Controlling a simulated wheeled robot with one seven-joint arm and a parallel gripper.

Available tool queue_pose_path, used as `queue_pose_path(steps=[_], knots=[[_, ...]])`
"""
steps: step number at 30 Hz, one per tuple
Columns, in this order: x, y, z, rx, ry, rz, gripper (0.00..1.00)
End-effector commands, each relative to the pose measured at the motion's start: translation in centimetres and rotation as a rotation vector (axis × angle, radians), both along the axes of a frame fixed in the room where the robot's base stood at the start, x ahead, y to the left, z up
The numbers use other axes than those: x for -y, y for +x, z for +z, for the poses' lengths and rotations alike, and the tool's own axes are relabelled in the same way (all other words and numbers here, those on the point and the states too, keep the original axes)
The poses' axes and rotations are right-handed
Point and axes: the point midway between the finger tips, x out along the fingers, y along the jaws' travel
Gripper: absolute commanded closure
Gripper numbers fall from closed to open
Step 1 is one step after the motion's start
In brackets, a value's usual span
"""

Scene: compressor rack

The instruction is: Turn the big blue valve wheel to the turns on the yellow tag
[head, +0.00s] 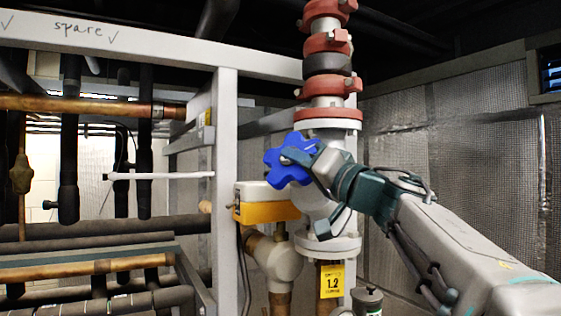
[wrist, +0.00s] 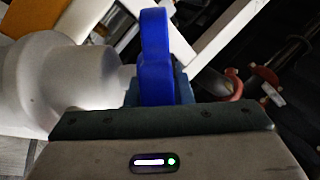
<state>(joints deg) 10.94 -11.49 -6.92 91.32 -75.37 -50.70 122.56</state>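The big blue valve wheel (head: 278,168) is lobed and sits on the pale valve body in the middle of the head view. In the wrist view the wheel (wrist: 156,50) shows edge-on. My gripper (head: 300,157) reaches it from the right, with a finger across its face. In the wrist view my gripper (wrist: 157,92) has a finger close on each side of the wheel and appears shut on it; the fingertips are partly hidden. The yellow tag (head: 332,281) hangs below the valve and reads "1.2", with small print too fine to read.
A grey frame post (head: 226,180) stands further left, before copper and black pipes. A red-flanged pipe (head: 328,85) rises above the valve. A mesh-covered wall (head: 480,170) is behind my arm.

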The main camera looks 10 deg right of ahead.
Motion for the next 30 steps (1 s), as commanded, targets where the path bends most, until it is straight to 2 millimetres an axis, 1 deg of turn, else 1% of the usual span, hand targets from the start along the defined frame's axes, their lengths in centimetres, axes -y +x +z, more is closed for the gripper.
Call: queue_pose_path(steps=[8, 14, 23, 30], knots=[[0.05, 0.03, 0.47, -0.019, -0.019, 0.017, 1.0], [0.13, 0.12, 0.85, -0.066, -0.066, 0.058, 1.0], [0.24, 0.25, 0.88, -0.17, -0.178, 0.157, 1.0], [0.32, 0.45, 0.7, -0.284, -0.301, 0.262, 1.0]])
